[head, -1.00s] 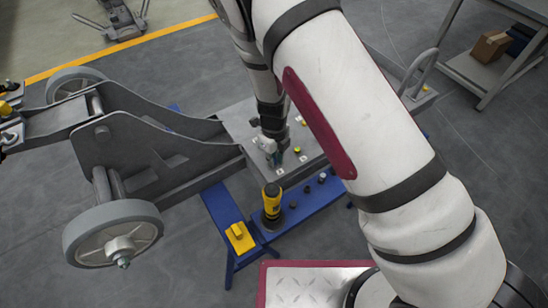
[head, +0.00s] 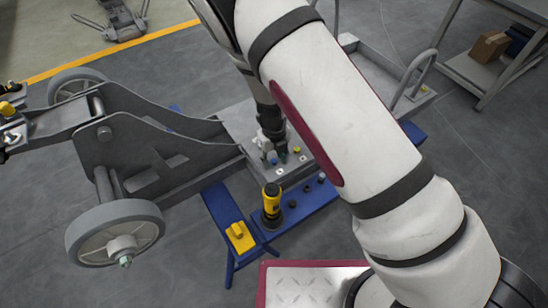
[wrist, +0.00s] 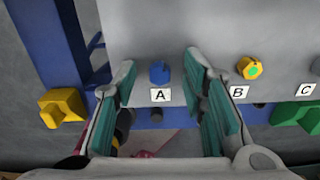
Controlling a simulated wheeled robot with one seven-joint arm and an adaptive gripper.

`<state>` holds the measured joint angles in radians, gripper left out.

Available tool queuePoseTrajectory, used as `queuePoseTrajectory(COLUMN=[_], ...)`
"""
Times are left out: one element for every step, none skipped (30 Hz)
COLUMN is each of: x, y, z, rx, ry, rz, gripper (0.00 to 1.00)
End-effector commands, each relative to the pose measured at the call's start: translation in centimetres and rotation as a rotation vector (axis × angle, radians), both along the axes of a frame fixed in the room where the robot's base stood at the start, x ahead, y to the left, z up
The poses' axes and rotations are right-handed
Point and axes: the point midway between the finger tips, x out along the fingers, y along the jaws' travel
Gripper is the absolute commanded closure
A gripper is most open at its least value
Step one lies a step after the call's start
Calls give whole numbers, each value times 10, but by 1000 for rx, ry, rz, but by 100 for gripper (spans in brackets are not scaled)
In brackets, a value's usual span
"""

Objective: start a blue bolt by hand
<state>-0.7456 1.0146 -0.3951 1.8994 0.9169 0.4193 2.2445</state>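A blue bolt (wrist: 160,72) stands in the grey plate (wrist: 200,25) just above the label A (wrist: 160,95). In the wrist view my gripper (wrist: 160,82) is open, with a teal-padded finger on each side of the bolt and a gap to both. The fingers look empty; I cannot tell how far above the bolt they are. A yellow bolt with a green centre (wrist: 250,68) is by label B (wrist: 238,92), right of the right finger. In the head view my gripper (head: 275,152) is low over the plate, and its fingers partly hide the bolts.
A blue stand (head: 230,212) runs along the plate's near side, bearing a yellow-black tool (head: 271,200), a yellow block (head: 239,237) and small dark pieces. The grey chassis (head: 160,150) with wheels is to the left. A green block (wrist: 296,113) is near label C (wrist: 305,90).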

Motion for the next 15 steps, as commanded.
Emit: queuePoseTrajectory(x=[0,0,0,1,1,1,1,1,1,1,1,0,1,1,1], y=[0,0,1,1,1,2,1,2,2,2,2,2,2,2,2], z=[3,5,9,12,17,24,30,36,44,51,57,66,71,77,85], rx=[1,0,0,1,1,2,2,2,1,3,2,2,3,2,2], ry=[-1,-1,-2,-3,-4,-3,-5,-5,-4,-4,-3,-3,-4,-3,-3], rz=[1,1,2,3,2,1,1,2,3,2,1,2,3,2,2], gripper=[62,62,62,62,62,62,62,62,62,62,62,62,62,62,62])
